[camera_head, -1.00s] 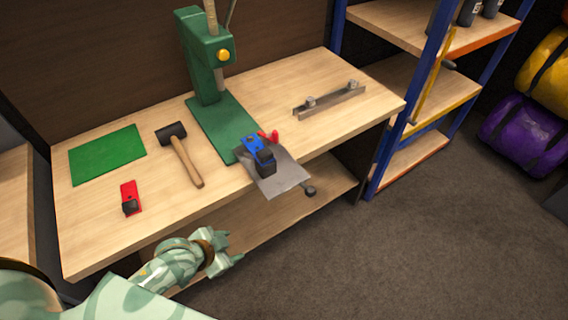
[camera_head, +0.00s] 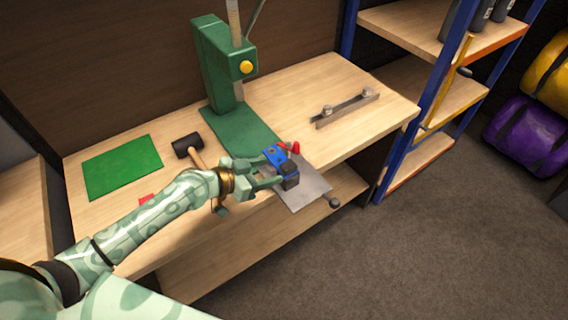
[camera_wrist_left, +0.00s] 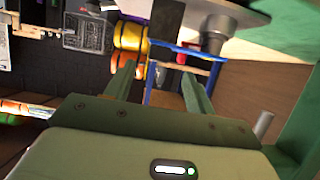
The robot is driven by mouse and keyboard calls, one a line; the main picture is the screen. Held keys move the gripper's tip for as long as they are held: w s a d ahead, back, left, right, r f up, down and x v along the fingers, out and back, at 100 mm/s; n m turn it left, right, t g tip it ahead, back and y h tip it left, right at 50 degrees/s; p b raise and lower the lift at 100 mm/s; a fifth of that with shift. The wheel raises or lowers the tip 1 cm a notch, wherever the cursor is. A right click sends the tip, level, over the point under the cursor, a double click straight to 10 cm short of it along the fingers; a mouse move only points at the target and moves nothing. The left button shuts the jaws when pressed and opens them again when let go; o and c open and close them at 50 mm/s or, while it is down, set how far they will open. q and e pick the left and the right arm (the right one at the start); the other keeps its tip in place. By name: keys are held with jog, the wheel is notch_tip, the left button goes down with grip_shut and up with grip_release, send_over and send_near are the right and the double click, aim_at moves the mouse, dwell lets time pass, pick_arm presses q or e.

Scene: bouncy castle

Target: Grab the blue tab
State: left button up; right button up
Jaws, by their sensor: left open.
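The blue tab (camera_head: 273,153) shows in the head view, with a black block (camera_head: 289,172) at its near right side. Both are over a grey plate (camera_head: 312,190) at the bench's front edge. My left gripper (camera_head: 271,168) is open, with its fingertips right at the left side of the blue tab and block. I cannot tell whether the fingers touch the tab or reach around it. In the left wrist view the open fingers (camera_wrist_left: 158,82) have nothing visible between them. The grey plate (camera_wrist_left: 225,12) and a dark block (camera_wrist_left: 166,20) show above them. My right gripper is out of view.
A green press (camera_head: 219,60) stands behind the tab on the wooden bench (camera_head: 290,85). Red pieces (camera_head: 294,148) sit just behind the tab. A hammer (camera_head: 187,146), a green mat (camera_head: 123,167) and a metal bar (camera_head: 345,107) lie on the bench. Shelves stand right.

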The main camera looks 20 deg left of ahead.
aim_at(283, 167)
pick_arm(q)
jog(key=x, duration=0.6)
jog(key=shift+d, duration=0.15)
jog(key=c, duration=1.1)
